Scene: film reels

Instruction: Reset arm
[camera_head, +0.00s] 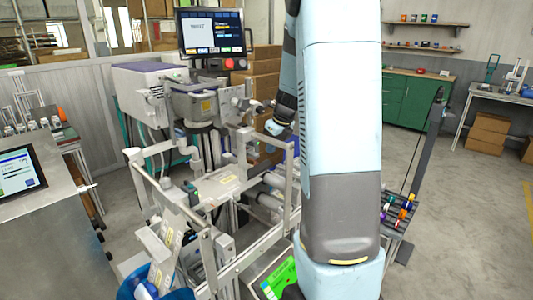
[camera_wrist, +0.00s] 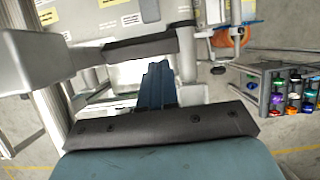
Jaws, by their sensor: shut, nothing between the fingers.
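My gripper (camera_wrist: 158,70) shows in the wrist view as two dark blue fingers, shut together and empty. Pale grey and dark machine parts lie beyond the fingers; I cannot tell how close they are. In the head view my light blue and grey arm fills the middle right, and its far part (camera_head: 284,112) hangs beside the machine. The fingers cannot be made out there.
A labelling machine with a monitor (camera_head: 211,33) and metal frames stands at left centre. A rack (camera_head: 385,222) of coloured rolls is right of my arm; the rack also shows in the wrist view (camera_wrist: 263,88). A blue bin (camera_head: 178,294) is front left.

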